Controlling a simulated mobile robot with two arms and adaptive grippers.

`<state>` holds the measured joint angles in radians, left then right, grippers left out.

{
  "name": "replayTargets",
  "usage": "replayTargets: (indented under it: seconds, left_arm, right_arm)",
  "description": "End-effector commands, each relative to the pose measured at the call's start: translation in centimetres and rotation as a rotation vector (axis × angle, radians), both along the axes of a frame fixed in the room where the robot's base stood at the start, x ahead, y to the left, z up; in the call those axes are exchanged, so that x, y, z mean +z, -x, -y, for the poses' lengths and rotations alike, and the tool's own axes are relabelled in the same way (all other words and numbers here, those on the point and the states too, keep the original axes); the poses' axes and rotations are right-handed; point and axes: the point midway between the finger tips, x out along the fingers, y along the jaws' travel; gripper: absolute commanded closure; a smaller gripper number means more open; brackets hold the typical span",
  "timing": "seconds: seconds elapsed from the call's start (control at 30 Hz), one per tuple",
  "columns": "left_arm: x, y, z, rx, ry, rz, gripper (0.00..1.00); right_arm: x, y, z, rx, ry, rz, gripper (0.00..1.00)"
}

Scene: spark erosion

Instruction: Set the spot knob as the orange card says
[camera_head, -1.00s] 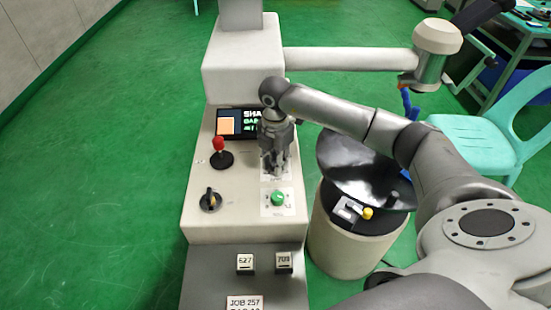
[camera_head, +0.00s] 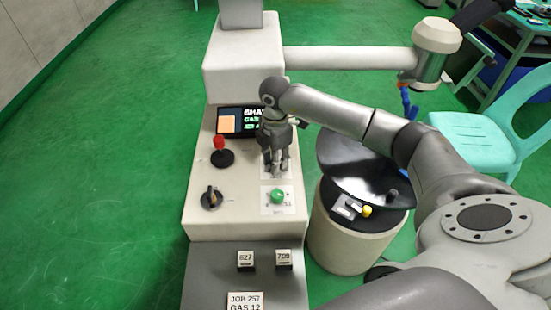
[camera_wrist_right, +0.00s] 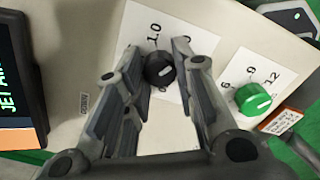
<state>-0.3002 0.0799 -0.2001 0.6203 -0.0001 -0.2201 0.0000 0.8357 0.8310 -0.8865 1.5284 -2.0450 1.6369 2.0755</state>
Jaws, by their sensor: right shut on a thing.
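The black knob with a white mark (camera_wrist_right: 160,68) stands on a white dial plate (camera_wrist_right: 140,30) with "10" readable; part of the dial is covered. My right gripper (camera_wrist_right: 157,52) points down at it with one finger on each side, shut on the knob. In the head view my right gripper (camera_head: 277,170) hides this knob on the machine's sloped panel. A small white card with an orange edge (camera_wrist_right: 282,121) lies near the green knob in the wrist view; its writing is too small to read. My left gripper is not in view.
The green knob (camera_head: 278,196) sits just in front of my right gripper. A white card (camera_head: 244,302) reads "JOB 257 GAS 12". A round drum (camera_head: 340,245) stands right.

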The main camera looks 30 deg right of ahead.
Motion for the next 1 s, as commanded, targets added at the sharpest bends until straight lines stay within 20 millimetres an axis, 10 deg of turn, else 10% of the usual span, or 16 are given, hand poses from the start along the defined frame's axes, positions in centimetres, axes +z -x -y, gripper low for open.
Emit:
replayTargets:
  seconds: [0.07,0.1,0.23,0.67,1.0]
  left_arm:
    - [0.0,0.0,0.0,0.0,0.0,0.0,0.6]
    - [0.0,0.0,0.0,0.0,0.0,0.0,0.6]
    - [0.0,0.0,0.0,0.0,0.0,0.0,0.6]
    - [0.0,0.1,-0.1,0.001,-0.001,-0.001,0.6]
    - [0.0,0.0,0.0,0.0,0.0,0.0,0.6]
  right_arm:
    - [0.1,-0.1,0.0,0.0,-0.001,0.004,0.99]
    - [0.1,-0.1,0.0,0.0,-0.001,0.004,0.7]
    - [0.1,-0.1,0.0,0.001,-0.001,0.003,0.53]
    - [0.9,-0.1,0.0,0.001,-0.001,0.003,0.52]
    - [7.6,-0.1,0.0,0.002,-0.001,0.006,0.52]
